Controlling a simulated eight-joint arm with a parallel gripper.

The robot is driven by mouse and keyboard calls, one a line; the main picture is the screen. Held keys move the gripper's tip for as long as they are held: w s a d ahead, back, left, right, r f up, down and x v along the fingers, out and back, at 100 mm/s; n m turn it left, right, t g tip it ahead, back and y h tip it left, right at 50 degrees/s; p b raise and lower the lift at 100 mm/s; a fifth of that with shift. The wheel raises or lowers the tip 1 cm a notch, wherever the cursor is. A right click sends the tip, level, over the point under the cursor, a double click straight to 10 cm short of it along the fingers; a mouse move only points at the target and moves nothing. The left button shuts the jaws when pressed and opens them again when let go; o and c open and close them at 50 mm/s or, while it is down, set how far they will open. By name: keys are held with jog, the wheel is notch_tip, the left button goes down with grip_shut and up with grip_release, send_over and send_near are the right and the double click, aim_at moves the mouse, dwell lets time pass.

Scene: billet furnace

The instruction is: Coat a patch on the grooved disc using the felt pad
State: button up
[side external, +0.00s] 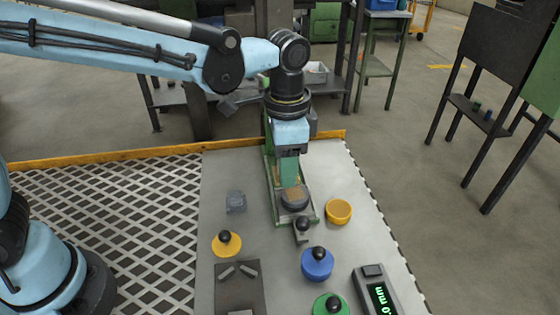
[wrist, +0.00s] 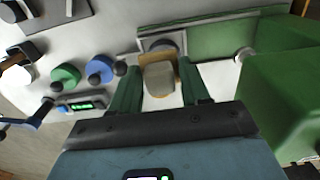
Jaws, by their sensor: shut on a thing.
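My gripper (side external: 291,178) points down over the green fixture on the bench, its green fingers shut on a tan and pale grey block, seemingly the felt pad (wrist: 159,79). In the wrist view the pad sits between the two fingers (wrist: 160,92). A dark grey round disc (side external: 295,200), likely the grooved disc, lies on the fixture directly below the fingers. The pad is right at or just above the disc; I cannot tell whether they touch. Grooves and any coated patch are too small or hidden to make out.
A yellow disc (side external: 338,211) lies right of the fixture. Yellow (side external: 227,244), blue (side external: 317,264) and green (side external: 330,306) knobbed pieces stand nearer the camera, with a display unit (side external: 377,292) at right. A black-knobbed grey block (side external: 302,231) sits close to the fixture's near end.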

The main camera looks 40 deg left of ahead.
jog(key=shift+r, duration=1.45)
jog(key=shift+f, duration=0.1)
